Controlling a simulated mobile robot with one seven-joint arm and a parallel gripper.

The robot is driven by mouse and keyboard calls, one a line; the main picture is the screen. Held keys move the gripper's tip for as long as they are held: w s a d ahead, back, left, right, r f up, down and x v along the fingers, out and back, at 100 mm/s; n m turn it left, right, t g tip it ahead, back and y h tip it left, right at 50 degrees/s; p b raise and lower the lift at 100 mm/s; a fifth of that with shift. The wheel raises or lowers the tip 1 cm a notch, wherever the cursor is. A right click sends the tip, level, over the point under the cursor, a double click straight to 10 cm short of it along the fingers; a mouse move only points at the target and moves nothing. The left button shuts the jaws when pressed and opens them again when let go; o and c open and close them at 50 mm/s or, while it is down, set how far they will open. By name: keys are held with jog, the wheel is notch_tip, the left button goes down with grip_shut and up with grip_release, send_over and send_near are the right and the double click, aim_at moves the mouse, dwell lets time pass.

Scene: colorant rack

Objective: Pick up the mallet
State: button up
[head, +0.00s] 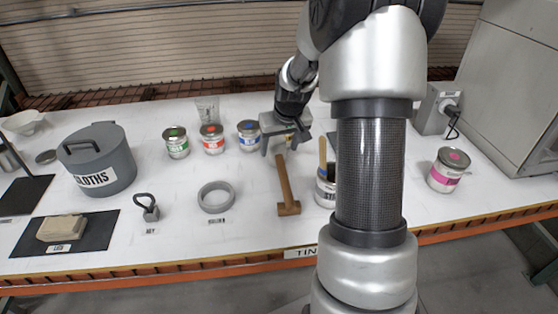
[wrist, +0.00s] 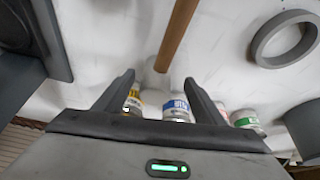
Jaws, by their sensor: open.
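The mallet (head: 286,187) lies on the white table in the head view, its wooden head towards the front edge and its handle pointing back towards my gripper. In the wrist view the mallet's handle (wrist: 177,35) shows at the top middle; its head is out of that frame. My gripper (head: 278,147) is open and empty, just beyond the back end of the handle. In the wrist view my gripper (wrist: 160,85) has its two fingers apart, with the handle's end ahead of the gap between them. I cannot tell the gripper's exact height above the table.
Blue (head: 249,135), red (head: 212,139) and green (head: 176,142) labelled cans stand left of my gripper. A grey ring (head: 216,197) lies left of the mallet. A can with a stick (head: 325,185) stands close on its right, partly hidden by my arm. A cloths pot (head: 97,160) stands far left.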

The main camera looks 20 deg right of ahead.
aim_at(279, 155)
jog(key=shift+x, duration=3.2)
jog(key=shift+d, duration=0.2)
jog(key=c, duration=1.3)
jog(key=shift+o, duration=0.2)
notch_tip(279, 155, up, 10)
jog(key=shift+r, duration=0.1)
